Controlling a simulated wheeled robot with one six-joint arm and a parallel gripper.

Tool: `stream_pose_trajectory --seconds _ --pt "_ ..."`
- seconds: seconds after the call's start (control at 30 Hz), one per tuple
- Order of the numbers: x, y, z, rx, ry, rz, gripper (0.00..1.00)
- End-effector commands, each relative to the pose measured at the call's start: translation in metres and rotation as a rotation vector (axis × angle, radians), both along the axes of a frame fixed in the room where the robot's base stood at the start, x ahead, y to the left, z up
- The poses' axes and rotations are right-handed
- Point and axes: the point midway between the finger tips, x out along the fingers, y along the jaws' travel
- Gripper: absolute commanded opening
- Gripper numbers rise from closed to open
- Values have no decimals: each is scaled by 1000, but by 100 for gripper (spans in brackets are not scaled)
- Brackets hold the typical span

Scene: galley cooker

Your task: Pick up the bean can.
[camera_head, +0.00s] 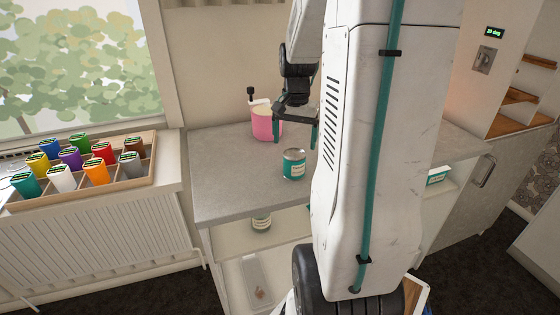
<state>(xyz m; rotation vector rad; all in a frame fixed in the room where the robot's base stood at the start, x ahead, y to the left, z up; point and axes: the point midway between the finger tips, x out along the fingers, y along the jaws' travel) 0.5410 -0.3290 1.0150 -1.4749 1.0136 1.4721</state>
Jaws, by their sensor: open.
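A teal can (293,164) with a pale label band stands upright on the grey counter; its label is too small to read. A second can (261,222) with a pale body and darker label stands on the shelf below the counter; I cannot tell which is the bean can. My gripper (296,136) is open and empty above the counter, its fingers pointing down. In the picture it is just above and behind the teal can, apart from it. My arm hides the counter's right part.
A pink pump bottle (265,122) stands behind the teal can, close to my gripper. A wooden tray (128,184) of several coloured containers sits on the left sill. The counter (225,180) is clear on its left. A clear tray (256,285) lies on the bottom shelf.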

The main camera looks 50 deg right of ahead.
Motion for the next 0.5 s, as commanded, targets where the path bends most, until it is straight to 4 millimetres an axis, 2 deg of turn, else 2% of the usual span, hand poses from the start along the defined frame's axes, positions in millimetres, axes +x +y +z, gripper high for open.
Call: stream_pose_trajectory --seconds 0.13,0.37,0.5 --pt "-2 -11 -14 3 3 -35 85" --pt "0 -9 -39 3 3 -32 85" --pt "2 -5 -61 4 4 -29 85"
